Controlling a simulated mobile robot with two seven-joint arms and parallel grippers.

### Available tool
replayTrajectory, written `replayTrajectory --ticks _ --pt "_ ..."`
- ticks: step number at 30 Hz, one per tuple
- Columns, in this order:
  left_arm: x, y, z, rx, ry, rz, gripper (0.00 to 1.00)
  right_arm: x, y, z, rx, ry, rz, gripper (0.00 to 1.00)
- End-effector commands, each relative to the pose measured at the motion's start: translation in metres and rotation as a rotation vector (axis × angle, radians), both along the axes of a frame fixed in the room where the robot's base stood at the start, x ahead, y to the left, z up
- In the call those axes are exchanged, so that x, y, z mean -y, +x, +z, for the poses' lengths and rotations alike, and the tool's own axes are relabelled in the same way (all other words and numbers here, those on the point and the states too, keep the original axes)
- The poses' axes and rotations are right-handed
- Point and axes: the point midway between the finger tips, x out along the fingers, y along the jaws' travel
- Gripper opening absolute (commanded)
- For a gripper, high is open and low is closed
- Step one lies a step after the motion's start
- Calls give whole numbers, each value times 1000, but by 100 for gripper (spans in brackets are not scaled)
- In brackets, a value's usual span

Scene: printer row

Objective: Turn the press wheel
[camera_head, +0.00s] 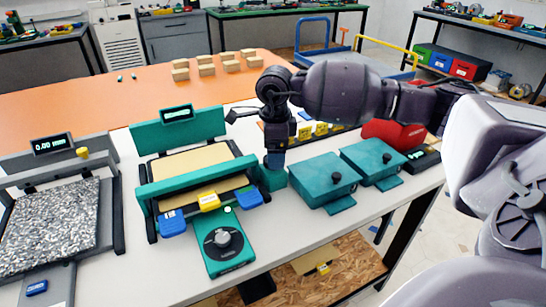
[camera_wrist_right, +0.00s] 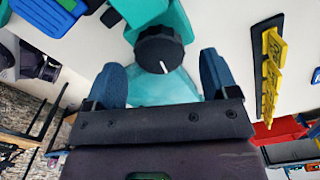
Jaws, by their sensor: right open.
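The teal press (camera_head: 195,190) stands on the white table, holding a beige board under a teal bar. In the right wrist view, a black knob-like wheel (camera_wrist_right: 160,48) with a white mark sits on a teal part. My right gripper (camera_head: 275,160) points down above the teal block at the press's right end. In the right wrist view, its blue fingers (camera_wrist_right: 163,72) are open, one on each side of the wheel, with visible gaps. In the head view, the gripper hides the wheel. My left gripper is out of view.
A grey tray of speckled material (camera_head: 55,225) is at left. Yellow blocks (camera_head: 320,129) stand behind the arm.

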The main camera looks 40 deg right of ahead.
Motion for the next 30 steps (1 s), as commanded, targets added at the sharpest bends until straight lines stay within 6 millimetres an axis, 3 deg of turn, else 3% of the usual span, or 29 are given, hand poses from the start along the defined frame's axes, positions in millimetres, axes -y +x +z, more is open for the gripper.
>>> replayTrajectory --ticks 6,16,26,30 --pt "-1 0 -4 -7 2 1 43 0 0 -18 -1 0 -1 80" --pt "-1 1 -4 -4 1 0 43 0 0 -19 1 -1 -1 80" --pt "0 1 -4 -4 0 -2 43 0 0 -19 1 -1 -1 31" --pt "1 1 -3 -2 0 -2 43 0 0 -19 1 -1 -6 30"
